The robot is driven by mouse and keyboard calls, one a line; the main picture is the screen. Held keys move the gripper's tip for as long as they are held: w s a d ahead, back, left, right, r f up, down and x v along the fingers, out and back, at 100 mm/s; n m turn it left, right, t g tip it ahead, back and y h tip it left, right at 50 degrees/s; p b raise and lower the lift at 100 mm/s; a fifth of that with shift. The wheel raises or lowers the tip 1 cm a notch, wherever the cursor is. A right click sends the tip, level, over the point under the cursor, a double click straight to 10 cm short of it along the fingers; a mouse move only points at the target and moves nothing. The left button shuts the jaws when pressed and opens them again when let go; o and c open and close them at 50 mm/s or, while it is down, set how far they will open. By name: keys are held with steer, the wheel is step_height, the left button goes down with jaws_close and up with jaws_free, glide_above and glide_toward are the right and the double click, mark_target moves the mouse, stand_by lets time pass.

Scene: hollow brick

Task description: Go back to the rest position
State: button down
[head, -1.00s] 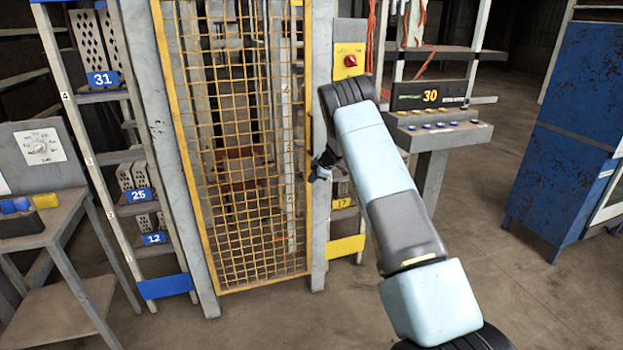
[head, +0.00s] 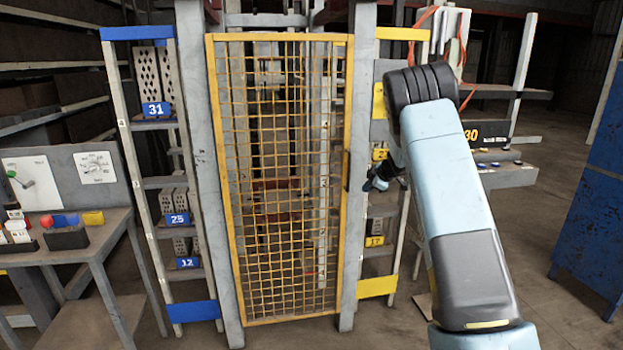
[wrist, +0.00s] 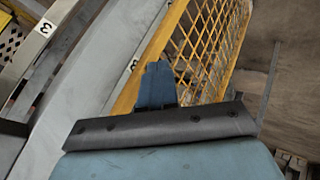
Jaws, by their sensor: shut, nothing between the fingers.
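My gripper (head: 376,182) shows small and dark in the head view, in front of the right post of the yellow mesh gate. Part of it is hidden behind my arm's bend. In the wrist view my gripper (wrist: 155,85) shows as a blue-grey finger tip above a dark bar; it is shut and empty. The yellow mesh gate (head: 281,320) is closed in its grey frame. In the wrist view the gate (wrist: 243,20) runs tilted behind the finger. I cannot tell how far the gripper is from the gate.
At left stand a rack with bricks and blue number tags (head: 156,109) and a grey table (head: 97,243) with small coloured blocks. At right are a button console (head: 507,178) and a blue cabinet (head: 592,220). Floor shows free between the gate and the cabinet.

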step_height(320, 180, up, 12)
steer(key=s+d+m+t+h, duration=0.2)
steer(key=m+t, duration=0.1)
steer(key=s+d+r+m+t+h, duration=0.15)
steer(key=s+r+m, duration=0.25)
steer(key=s+r, duration=0.45)
steer(key=s+d+r+m+h, duration=0.2)
steer(key=s+r+m+h, duration=0.15)
steer(key=s+r, duration=0.45)
steer(key=s+a+m+g, duration=0.2)
steer(key=s+m+g, duration=0.15)
steer(key=s, duration=1.65)
steer(key=s+a+f+g+y, duration=0.1)
steer(key=s+a+f, duration=0.1)
steer(key=s, duration=0.5)
steer(key=s+a+f+m+g+y, duration=0.1)
steer(key=s+a+f, duration=0.2)
steer(key=s, duration=0.4)
steer(key=s+a+f+g, duration=0.1)
steer(key=s+a+f, duration=0.1)
steer(key=s, duration=0.6)
steer(key=shift+a+f+m+y, duration=0.25)
steer(key=shift+a+m+y, duration=0.15)
steer(key=shift+a, duration=0.4)
steer(key=c, duration=1.8)
jaws_free()
